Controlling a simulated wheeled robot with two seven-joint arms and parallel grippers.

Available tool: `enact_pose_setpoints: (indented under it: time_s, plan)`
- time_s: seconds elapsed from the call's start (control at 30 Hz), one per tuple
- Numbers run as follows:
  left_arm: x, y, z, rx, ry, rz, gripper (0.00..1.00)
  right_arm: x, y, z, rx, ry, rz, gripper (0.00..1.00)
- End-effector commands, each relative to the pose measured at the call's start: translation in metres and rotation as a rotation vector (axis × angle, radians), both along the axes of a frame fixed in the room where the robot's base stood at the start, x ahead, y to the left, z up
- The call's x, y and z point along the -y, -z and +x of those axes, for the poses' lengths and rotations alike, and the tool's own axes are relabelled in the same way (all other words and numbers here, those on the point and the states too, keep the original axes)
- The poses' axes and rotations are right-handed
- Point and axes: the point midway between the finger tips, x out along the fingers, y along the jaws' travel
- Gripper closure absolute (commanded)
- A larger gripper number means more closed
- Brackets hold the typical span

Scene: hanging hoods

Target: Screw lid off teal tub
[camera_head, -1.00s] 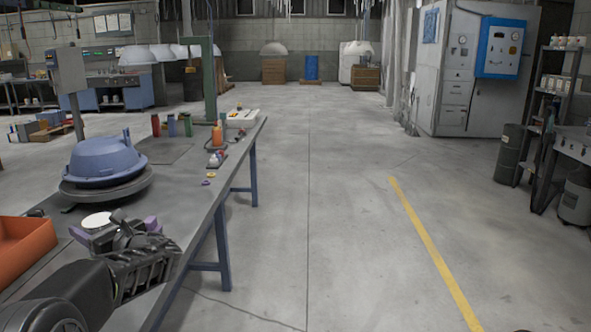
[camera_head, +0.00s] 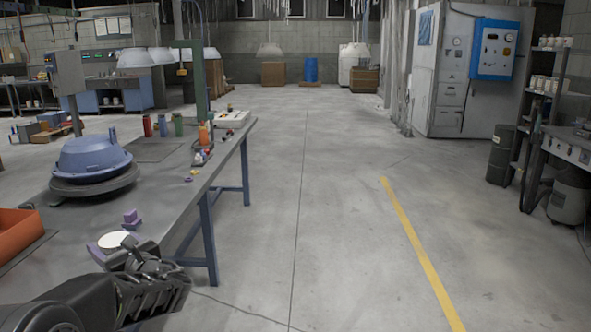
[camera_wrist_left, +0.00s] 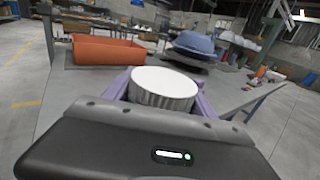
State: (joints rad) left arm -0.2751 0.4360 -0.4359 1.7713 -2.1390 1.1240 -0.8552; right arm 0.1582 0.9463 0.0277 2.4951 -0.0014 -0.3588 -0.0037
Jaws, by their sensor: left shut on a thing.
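A white round lid (camera_head: 114,240) with a ribbed side sits between the purple fingers of my left gripper (camera_head: 117,234), near the bench's front edge. The left wrist view shows the lid (camera_wrist_left: 164,88) from close by, with a purple finger on either side, so the gripper is shut on it. My right gripper is not in view.
The grey bench (camera_head: 170,190) holds an orange tray (camera_head: 17,232) at left, a blue domed piece on a round stand (camera_head: 93,160), and several small bottles (camera_head: 163,125) farther back. Open floor (camera_head: 320,200) lies to the right.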

Motion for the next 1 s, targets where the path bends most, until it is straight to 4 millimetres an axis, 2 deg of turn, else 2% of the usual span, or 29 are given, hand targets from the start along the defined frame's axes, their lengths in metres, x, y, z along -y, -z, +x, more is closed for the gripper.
enact_pose_setpoints:
  time_s: [0.17, 0.27, 0.5, 0.6, 0.77, 0.9, 1.0]
  plan:
    - [0.043, 0.025, -0.003, -0.002, 0.12, 0.001, 1.0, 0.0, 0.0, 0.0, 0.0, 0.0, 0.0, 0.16]
    - [0.076, 0.041, -0.006, -0.003, 0.209, 0.002, 1.0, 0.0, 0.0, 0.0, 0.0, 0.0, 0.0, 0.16]
    - [0.176, 0.079, -0.028, -0.002, 0.473, 0.001, 1.0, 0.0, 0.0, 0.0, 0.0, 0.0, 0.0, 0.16]
    - [0.209, 0.088, -0.039, -0.001, 0.559, 0.001, 1.0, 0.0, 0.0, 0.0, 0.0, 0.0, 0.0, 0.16]
    - [0.252, 0.092, -0.052, 0.002, 0.66, 0.001, 1.0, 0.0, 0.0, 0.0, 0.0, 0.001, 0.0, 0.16]
    - [0.282, 0.078, -0.052, 0.008, 0.717, 0.0, 1.0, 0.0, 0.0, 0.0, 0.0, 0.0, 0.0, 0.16]
    - [0.281, 0.085, -0.053, -0.003, 0.684, 0.004, 1.0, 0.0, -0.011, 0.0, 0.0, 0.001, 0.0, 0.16]
